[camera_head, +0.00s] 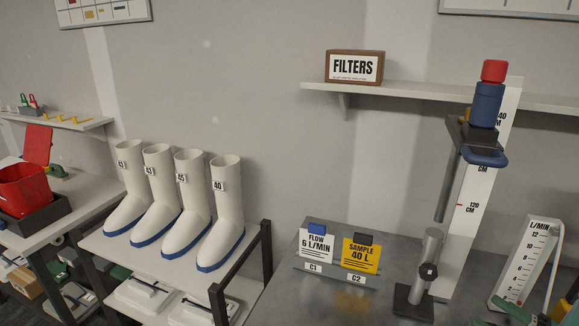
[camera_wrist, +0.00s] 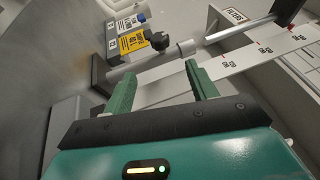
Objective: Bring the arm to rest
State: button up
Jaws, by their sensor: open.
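My gripper (camera_wrist: 160,84) is open in the wrist view, its two green fingers spread apart with nothing held between them. Beyond the fingers lie the white height scale (camera_wrist: 245,60) and the grey metal stand (camera_wrist: 187,48), seen tilted. In the head view only a green piece at the lower right edge may be part of my gripper; I cannot tell.
The stand (camera_head: 432,245) bears a blue and red sampler (camera_head: 487,103) beside the height scale (camera_head: 466,220). Cards (camera_head: 317,245) and a flow gauge (camera_head: 527,262) flank it. A shelf (camera_head: 430,96) holds a FILTERS box (camera_head: 354,67). White boots (camera_head: 178,205) stand left.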

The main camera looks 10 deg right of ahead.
jog(key=w+a+r+n+g+y, duration=0.1)
jog(key=w+a+r+n+g, duration=0.15)
jog(key=a+g, duration=0.6)
jog(key=w+a+r+n+g, duration=0.1)
jog(key=w+a+n+g, duration=0.25)
jog(key=a, duration=0.95)
jog(key=s+a+r+n+h, duration=0.2)
jog(key=a+n+h, duration=0.1)
jog(key=a+h, duration=0.3)
jog(key=s+a+r+n+h, duration=0.2)
jog(key=a+n+h, duration=0.1)
jog(key=a+h, duration=0.3)
jog(key=shift+a+r+t, duration=0.2)
jog(key=shift+a+t, duration=0.1)
jog(key=shift+a, duration=0.65)
